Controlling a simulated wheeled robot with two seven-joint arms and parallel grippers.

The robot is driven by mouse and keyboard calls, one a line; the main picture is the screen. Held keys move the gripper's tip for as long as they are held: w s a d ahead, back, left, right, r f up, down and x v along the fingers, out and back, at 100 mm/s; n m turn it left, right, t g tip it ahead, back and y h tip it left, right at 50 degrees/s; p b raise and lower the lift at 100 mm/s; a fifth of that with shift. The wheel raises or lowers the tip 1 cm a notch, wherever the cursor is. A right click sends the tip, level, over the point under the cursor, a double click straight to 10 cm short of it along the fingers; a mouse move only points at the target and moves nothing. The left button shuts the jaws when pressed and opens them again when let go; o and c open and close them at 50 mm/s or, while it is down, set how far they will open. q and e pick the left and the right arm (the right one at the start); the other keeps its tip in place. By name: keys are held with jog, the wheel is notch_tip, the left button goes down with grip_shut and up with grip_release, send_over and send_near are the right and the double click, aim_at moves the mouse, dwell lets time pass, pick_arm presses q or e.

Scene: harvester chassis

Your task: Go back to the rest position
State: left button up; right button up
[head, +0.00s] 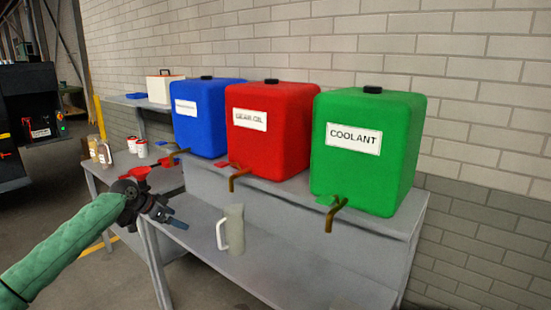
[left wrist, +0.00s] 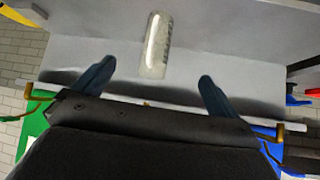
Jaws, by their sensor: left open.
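My left gripper (head: 172,216) is open and empty in the head view, at the front of the grey bench, left of the pitcher. Its two dark fingers (left wrist: 152,80) are spread wide in the left wrist view. A pale pitcher (head: 234,230) with a handle stands upright on the lower shelf, below the red tank. The pitcher also shows in the left wrist view (left wrist: 156,45), beyond the fingers and apart from them. My right gripper is in neither view.
Blue (head: 203,115), red (head: 268,130) and green (head: 366,155) tanks with brass taps stand on the raised shelf (head: 290,195). Red funnels (head: 135,174) and small containers (head: 104,154) sit on the bench at left. A dark machine (head: 30,120) stands far left. Floor at front left is clear.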

pick_arm(q)
jog(key=w+a+r+n+t+y, duration=0.3)
jog(key=w+a+r+t+y, duration=0.1)
jog(key=y, duration=0.1)
jog(key=s+d+f+n+g+y, duration=0.1)
jog(key=s+d+f, duration=0.45)
jog(key=f, duration=0.75)
jog(key=s+d+f+n+y, duration=0.1)
jog(key=s+d+f, duration=0.2)
jog(key=s+f, duration=0.8)
jog(key=s+d+f+n+g, duration=0.1)
jog(key=s+d+f, duration=0.35)
jog(key=f, duration=1.05)
jog(key=s+d+f+g, duration=0.2)
jog(key=s+f, duration=0.6)
jog(key=s, duration=0.6)
jog(key=s+d+f+n+g, duration=0.1)
jog(key=s+d+f+g, duration=0.1)
jog(key=s+f, duration=0.7)
jog(key=s+d+f+g+h, duration=0.1)
jog(key=s+d+f, duration=0.3)
jog(key=s+f, duration=0.5)
jog(key=s+g, duration=0.1)
jog(key=s, duration=1)
jog(key=shift+s+d+n+g, duration=0.15)
jog(key=shift+s+n+g, duration=0.15)
jog(key=shift+s+n, duration=0.1)
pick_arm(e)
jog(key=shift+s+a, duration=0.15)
